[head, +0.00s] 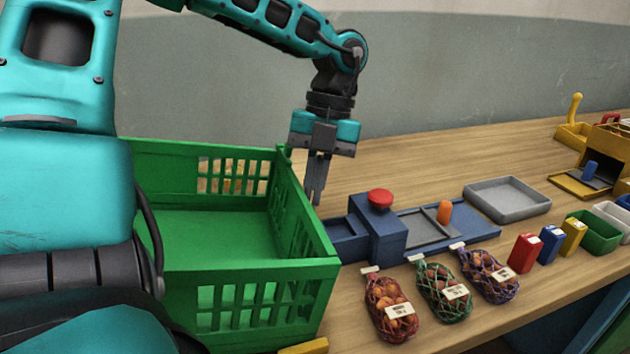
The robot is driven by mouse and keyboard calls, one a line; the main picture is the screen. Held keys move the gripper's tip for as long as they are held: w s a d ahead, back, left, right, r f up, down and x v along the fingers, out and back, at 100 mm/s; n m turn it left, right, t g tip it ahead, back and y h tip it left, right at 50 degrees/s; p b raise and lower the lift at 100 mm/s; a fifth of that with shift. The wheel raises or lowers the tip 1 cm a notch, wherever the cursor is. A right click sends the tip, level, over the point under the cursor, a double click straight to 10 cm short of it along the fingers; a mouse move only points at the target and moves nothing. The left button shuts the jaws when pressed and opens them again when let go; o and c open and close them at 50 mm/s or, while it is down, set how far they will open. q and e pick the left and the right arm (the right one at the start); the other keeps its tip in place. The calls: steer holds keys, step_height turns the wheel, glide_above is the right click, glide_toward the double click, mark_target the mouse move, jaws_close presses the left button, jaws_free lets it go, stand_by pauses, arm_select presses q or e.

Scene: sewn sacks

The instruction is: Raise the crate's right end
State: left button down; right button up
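The green crate (325,268) stands at the left of the wooden table, with slotted walls and a bare green floor where I can see in. Its left part is hidden behind my own teal body. My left gripper (316,200) hangs pointing down by the far right corner of the crate, just right of the right wall in the picture. Its fingers look close together with nothing between them. I see no contact with the crate. My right gripper is not in view.
A yellow block (303,346) lies at the crate's near right corner. A blue fixture with a red button (380,198) stands close right of the crate. Netted sacks (390,306), small boxes (551,243) and a grey tray (507,200) lie further right. The table behind the fixture is clear.

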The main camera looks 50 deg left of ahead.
arm_select(q)
steer(key=shift+s+f+g, duration=0.4)
steer(key=shift+s+f, duration=0.45)
steer(key=shift+f, duration=0.3)
steer(key=c, duration=1.3)
jaws_free()
steer(key=shift+d+r, duration=0.1)
steer(key=shift+s, duration=0.1)
steer(key=p+v, duration=0.2)
steer(key=v, duration=1.3)
steer(key=shift+s+r, duration=0.15)
steer(key=shift+s, duration=0.1)
steer(key=shift+d, duration=0.2)
